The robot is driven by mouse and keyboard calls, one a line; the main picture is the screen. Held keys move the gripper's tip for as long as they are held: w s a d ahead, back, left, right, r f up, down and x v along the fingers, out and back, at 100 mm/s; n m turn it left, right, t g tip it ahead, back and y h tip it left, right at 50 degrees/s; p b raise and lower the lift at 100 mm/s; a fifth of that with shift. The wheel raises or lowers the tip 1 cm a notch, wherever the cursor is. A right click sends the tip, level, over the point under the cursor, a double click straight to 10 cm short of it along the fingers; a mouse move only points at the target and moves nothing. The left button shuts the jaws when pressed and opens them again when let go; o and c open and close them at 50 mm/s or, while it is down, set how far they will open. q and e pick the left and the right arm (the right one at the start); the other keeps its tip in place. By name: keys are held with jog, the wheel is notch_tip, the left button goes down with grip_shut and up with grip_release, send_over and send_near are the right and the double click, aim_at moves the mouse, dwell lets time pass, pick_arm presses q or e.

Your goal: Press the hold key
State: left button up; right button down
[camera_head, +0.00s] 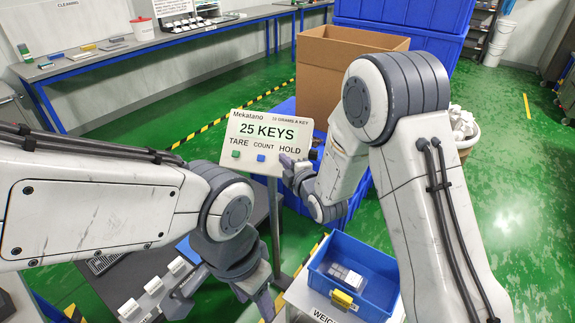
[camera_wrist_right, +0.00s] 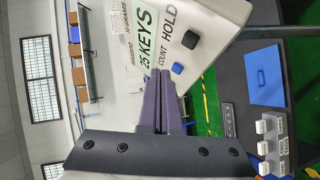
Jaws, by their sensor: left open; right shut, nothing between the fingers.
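The display panel (camera_head: 268,132) reads "25 KEYS" above the labels TARE, COUNT and HOLD. The hold key (camera_wrist_right: 186,18) is black and sits by the HOLD label in the right wrist view. In the head view my right gripper (camera_head: 287,162) covers the place under that label. The blue count key (camera_wrist_right: 177,68) is beside my shut right fingertips in the wrist view; I cannot tell whether they touch the panel. The green tare key (camera_head: 236,154) is at the left. My left gripper (camera_head: 222,302) is low over the dark bench, open and empty.
A blue bin (camera_head: 372,262) with small grey pieces stands on the white scale at the lower right. White blocks (camera_head: 130,308) line the dark bench at the lower left. A cardboard box (camera_head: 330,65) is behind the panel.

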jog(key=shift+w+d+f+b, duration=0.25)
jog(key=shift+w+f+b, duration=0.3)
jog(key=shift+w+f, duration=0.2)
jog(key=shift+w+d+f+b, duration=0.2)
jog(key=shift+w+f+b, duration=0.3)
jog(key=shift+w+f, duration=0.2)
jog(key=shift+f, duration=0.1)
dwell(0.9)
jog(key=shift+w+f+b, duration=0.2)
jog(key=shift+w+b, duration=0.1)
jog(key=shift+b, duration=0.2)
jog(key=shift+w+d+f+b, duration=0.2)
jog(key=shift+f+b, duration=0.1)
jog(key=shift+b, duration=0.1)
jog(key=shift+a+r, duration=0.1)
jog(key=shift+r, duration=0.05)
dwell(0.6)
jog(key=shift+s+a+r, duration=0.1)
jog(key=shift+s+r, duration=0.35)
jog(key=shift+s, duration=0.05)
